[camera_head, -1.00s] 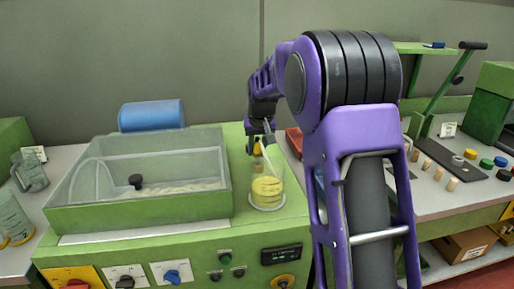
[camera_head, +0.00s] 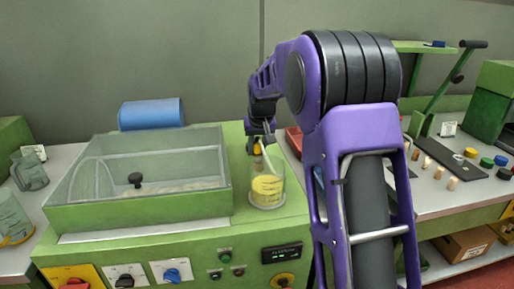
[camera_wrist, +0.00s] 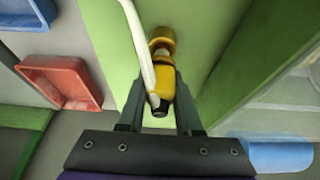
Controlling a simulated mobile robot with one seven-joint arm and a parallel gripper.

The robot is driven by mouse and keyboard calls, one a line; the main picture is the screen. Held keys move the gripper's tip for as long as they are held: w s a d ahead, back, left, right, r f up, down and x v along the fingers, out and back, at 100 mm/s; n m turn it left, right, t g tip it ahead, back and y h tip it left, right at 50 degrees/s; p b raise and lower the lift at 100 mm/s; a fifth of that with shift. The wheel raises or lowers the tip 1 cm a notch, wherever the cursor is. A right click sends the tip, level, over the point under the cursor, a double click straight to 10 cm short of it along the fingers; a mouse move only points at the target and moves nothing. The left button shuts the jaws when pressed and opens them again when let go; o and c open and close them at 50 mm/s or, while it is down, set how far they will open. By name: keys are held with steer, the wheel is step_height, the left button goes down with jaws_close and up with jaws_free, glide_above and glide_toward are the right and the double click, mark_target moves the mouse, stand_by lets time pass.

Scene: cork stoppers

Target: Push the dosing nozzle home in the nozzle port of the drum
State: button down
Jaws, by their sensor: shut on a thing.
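The dosing nozzle (camera_wrist: 167,88) is yellow with a black end and a pale hose beside it. My gripper (camera_wrist: 158,82) is shut on it. In the head view the nozzle (camera_head: 257,146) shows as a small yellow patch below my wrist, partly hidden. In the wrist view a brass-coloured round fitting (camera_wrist: 162,38) lies directly beyond the nozzle, in line with it. I cannot tell whether it is the port, or how deep the nozzle sits. The drum seems to be the green tub with clear cover (camera_head: 140,205), left of my gripper; its port is not clearly seen.
A clear beaker of yellow liquid (camera_head: 267,190) stands right of the tub, with the pale hose (camera_head: 269,158) running into it. A red tray (camera_wrist: 65,82) lies beside the green machine top. A blue cylinder (camera_head: 151,114) is behind the tub. Small parts lie on the right bench.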

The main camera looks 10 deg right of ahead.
steer(key=shift+f+b, duration=0.65)
steer(key=shift+f, duration=0.55)
stand_by(0.9)
steer(key=c, duration=0.5)
jaws_free()
steer(key=p+v, duration=0.2)
steer(key=v, duration=1.5)
steer(key=shift+r+p, duration=0.3)
